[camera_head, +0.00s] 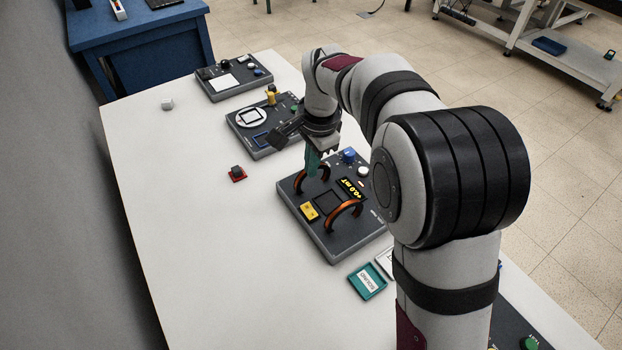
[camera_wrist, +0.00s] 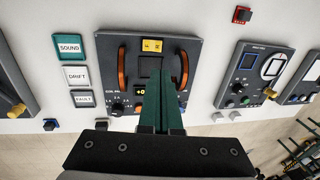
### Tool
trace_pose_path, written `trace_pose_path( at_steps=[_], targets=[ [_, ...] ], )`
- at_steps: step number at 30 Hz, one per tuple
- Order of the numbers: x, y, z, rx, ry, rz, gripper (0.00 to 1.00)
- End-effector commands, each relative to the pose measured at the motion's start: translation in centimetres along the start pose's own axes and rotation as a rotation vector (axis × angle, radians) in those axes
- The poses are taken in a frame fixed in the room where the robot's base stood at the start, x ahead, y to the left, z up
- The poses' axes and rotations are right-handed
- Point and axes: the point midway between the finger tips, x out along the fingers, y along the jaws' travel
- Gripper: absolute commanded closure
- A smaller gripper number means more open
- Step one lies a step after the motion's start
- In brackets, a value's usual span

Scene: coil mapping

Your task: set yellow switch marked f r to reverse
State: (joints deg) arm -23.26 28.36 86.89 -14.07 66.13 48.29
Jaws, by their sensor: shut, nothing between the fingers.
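The yellow switch (camera_head: 309,212) is a small yellow block on the dark grey coil panel (camera_head: 338,246), near its left edge. In the wrist view the switch (camera_wrist: 152,45) sits at the top centre of the panel, with small dark marks too small to read. My gripper (camera_head: 312,172) is shut and empty, with its green fingers pointing down over the panel near the far coil. In the wrist view my gripper (camera_wrist: 160,73) appears below the switch and apart from it. The fingers hide part of the panel there. Which way the switch is set I cannot tell.
Two orange coil arches, the far one (camera_head: 325,175) and the near one (camera_head: 345,211), stand on the panel around a dark square. A display (camera_head: 350,188) reads +0.0 mT. Cards marked SOUND (camera_wrist: 68,46), DRIFT (camera_wrist: 76,76) and FAULT (camera_wrist: 83,99) lie beside the panel.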

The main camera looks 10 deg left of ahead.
Motion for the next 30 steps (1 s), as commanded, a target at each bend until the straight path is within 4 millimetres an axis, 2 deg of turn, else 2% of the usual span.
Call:
trace_pose_path(
  at_steps=[4, 7, 21, 25, 30],
  targets=[
    [0.2, 0.1, 0.0, 0.0, -0.001, 0.002, 1.0],
    [1.4, 0.1, 0.0, 0.0, -0.002, 0.004, 1.0],
    [11.3, 0.1, 0.0, -0.001, -0.002, 0.003, 1.0],
    [13.0, 0.2, 0.0, -0.001, -0.002, 0.003, 1.0],
    [14.0, 0.1, 0.0, 0.0, -0.001, 0.002, 1.0]
  ],
)
